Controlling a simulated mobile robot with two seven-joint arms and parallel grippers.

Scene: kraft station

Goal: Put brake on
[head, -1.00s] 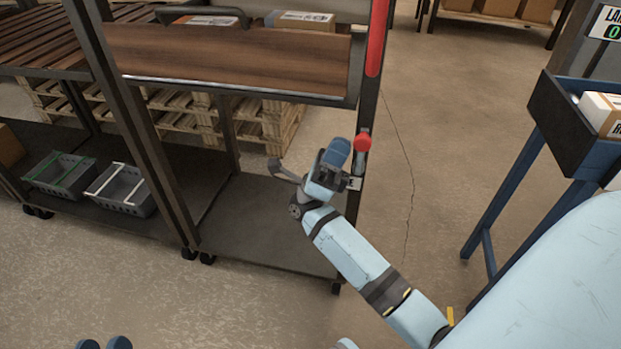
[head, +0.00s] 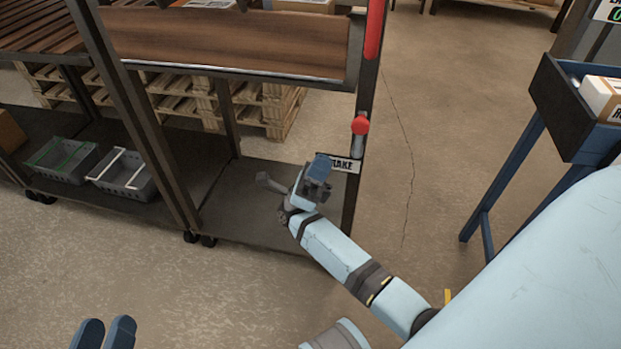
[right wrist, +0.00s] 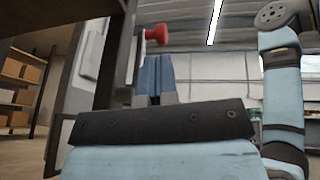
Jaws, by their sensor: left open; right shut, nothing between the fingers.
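The brake is a red knob (head: 360,125) on a short grey lever on the cart's front right post, above a partly covered white label plate (head: 345,163) ending in "AKE". My right gripper (head: 318,167) is shut and empty, below and left of the knob, apart from it and overlapping the label's left edge in the picture. In the right wrist view the red knob (right wrist: 157,34) sits above my right gripper's blue fingers (right wrist: 155,78), with a gap between. My left gripper (head: 105,331) is open and empty at the bottom left, far from the cart.
The cart has a wooden upper shelf (head: 220,42), a dark lower deck (head: 240,215) and a long red handle strip (head: 375,30) above the knob. Grey baskets (head: 122,175) sit at left. A blue stand (head: 565,105) holds a box at right. Floor between is clear.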

